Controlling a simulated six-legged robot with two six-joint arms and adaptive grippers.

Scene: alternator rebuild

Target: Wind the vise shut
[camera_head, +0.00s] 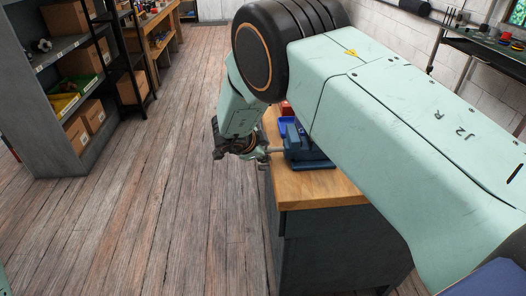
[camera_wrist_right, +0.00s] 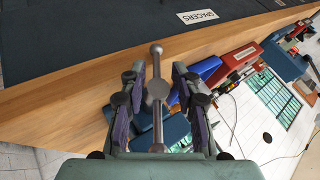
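The blue vise (camera_head: 308,150) stands on the wooden bench top (camera_head: 315,188) in the head view, partly hidden behind my right arm. Its grey screw end points left, past the bench edge. My right gripper (camera_head: 238,146) is at that end. In the right wrist view the vise's handle (camera_wrist_right: 157,66), a grey bar with a ball end and a round hub, runs between the fingers of my right gripper (camera_wrist_right: 158,105). The fingers are apart, with a visible gap on each side of the bar. Part of the blue vise body (camera_wrist_right: 176,130) shows behind them. My left gripper is not in view.
A blue bin (camera_wrist_right: 208,68) and a red bin (camera_wrist_right: 234,62) stand on the bench beyond the vise. A drawer front with a "SPACERS" label (camera_wrist_right: 198,16) shows in the wrist view. A shelf with boxes (camera_head: 60,95) stands at left; the wooden floor between is clear.

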